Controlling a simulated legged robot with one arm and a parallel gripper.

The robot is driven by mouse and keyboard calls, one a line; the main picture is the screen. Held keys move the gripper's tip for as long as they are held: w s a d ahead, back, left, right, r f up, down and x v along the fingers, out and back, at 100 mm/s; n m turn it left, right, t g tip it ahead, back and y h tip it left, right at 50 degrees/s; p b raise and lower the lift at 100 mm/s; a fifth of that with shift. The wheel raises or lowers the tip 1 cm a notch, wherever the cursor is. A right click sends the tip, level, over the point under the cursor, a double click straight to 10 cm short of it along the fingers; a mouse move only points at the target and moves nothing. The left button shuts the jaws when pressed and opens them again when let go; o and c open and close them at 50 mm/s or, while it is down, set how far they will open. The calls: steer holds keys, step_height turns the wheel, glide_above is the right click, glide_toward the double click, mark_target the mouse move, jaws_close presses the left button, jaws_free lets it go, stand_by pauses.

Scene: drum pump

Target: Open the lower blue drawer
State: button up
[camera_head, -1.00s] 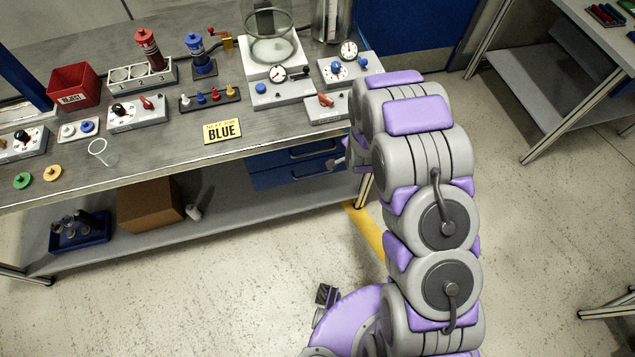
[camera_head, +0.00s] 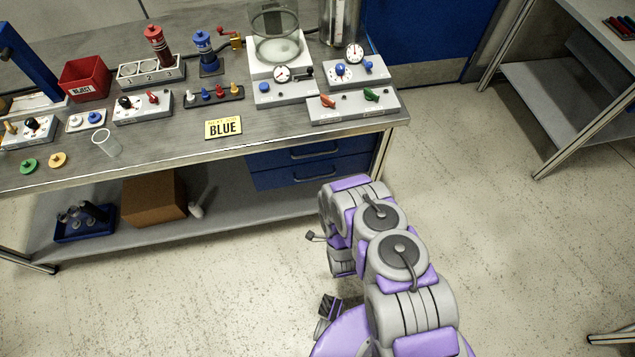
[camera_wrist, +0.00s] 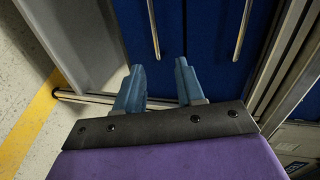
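The lower blue drawer (camera_head: 272,180) is under the right part of the workbench and looks shut, with a bar handle (camera_head: 316,176). The upper blue drawer (camera_head: 272,159) above it also looks shut. My gripper (camera_head: 311,236) is in front of and below the drawers, apart from them, partly hidden by my arm. The wrist view is turned sideways: the lower drawer's handle (camera_wrist: 154,30) is ahead, lined up with the gap between the fingers, and the upper handle (camera_wrist: 243,30) is to the right. My gripper (camera_wrist: 158,68) is open, with nothing between its fingers.
The workbench (camera_head: 165,150) carries switch boxes, pumps and a yellow "BLUE" sign (camera_head: 223,128). A lower shelf (camera_head: 230,195) holds a cardboard box (camera_head: 155,196) and a blue tray (camera_head: 85,225). A bench leg (camera_head: 381,160) stands right of the drawers. The floor in front is clear.

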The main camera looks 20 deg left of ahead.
steer(key=s+a+f+b+x, duration=0.1)
steer(key=b+x, duration=0.3)
steer(key=x, duration=1.1)
steer(key=shift+a+y, duration=0.4)
steer(key=shift+f, duration=0.1)
steer(key=shift+s+a, duration=0.1)
steer(key=shift+c, duration=0.4)
steer(key=shift+a+f, duration=0.1)
steer(key=c, duration=0.3)
steer(key=shift+c, duration=1.4)
jaws_close()
